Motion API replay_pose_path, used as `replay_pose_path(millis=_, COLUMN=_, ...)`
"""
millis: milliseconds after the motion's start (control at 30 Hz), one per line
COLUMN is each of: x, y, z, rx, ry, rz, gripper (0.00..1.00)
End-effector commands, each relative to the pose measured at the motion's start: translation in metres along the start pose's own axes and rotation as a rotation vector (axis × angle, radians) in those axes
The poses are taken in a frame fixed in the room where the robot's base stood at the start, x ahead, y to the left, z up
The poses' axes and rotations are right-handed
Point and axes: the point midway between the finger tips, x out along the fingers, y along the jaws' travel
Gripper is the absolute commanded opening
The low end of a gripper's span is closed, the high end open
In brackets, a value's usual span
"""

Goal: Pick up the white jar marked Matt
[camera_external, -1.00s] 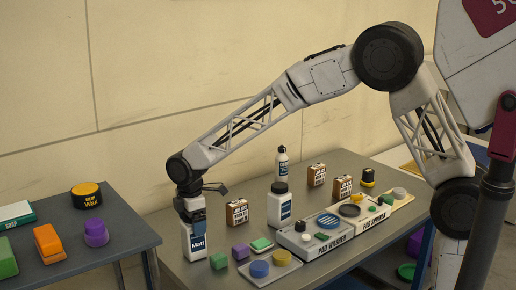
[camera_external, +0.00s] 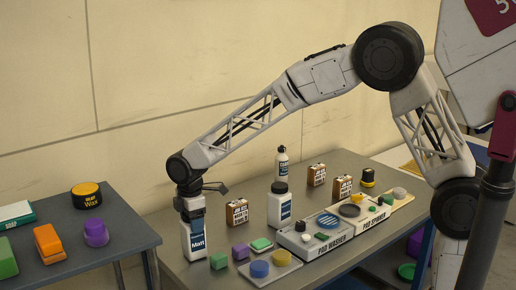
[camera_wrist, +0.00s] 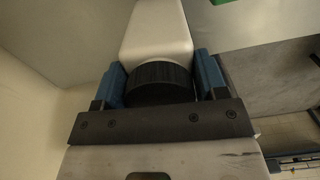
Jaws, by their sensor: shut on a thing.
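The white jar marked Matt (camera_external: 197,243) stands upright at the left end of the grey workbench in the external view. Its blue label faces the camera. My gripper (camera_external: 192,212) is above it, pointing down, with its fingers around the jar's top. In the wrist view, the blue finger pads of my gripper (camera_wrist: 161,84) are shut on the black cap (camera_wrist: 160,82), one on each side. The white jar body (camera_wrist: 157,32) extends beyond the cap. I cannot tell whether the jar's base is off the bench.
Green (camera_external: 219,261) and purple (camera_external: 241,252) blocks lie close to the jar's right. A brown box (camera_external: 237,212) stands behind them. A second white jar with a black cap (camera_external: 279,207) stands farther right, near the pad washer (camera_external: 318,240). A side table (camera_external: 70,255) is at the left.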

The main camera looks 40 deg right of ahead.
Motion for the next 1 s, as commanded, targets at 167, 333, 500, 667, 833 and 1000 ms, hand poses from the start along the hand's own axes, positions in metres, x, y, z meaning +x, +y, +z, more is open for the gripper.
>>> replay_pose_path(millis=167, x=-0.012, y=0.001, z=0.000, rx=0.000, ry=0.002, rz=0.003, gripper=0.04)
replay_pose_path(millis=333, x=-0.032, y=0.001, z=0.000, rx=0.000, ry=0.003, rz=0.004, gripper=0.04)
replay_pose_path(millis=500, x=-0.056, y=0.001, z=0.000, rx=0.000, ry=0.002, rz=0.004, gripper=0.04)
replay_pose_path(millis=667, x=-0.078, y=0.000, z=0.000, rx=0.000, ry=0.002, rz=0.003, gripper=0.04)
replay_pose_path(millis=833, x=-0.094, y=0.000, z=0.000, rx=0.000, ry=0.001, rz=0.002, gripper=0.04)
replay_pose_path(millis=1000, x=-0.099, y=0.000, z=0.000, rx=0.000, ry=0.000, rz=0.001, gripper=0.04)
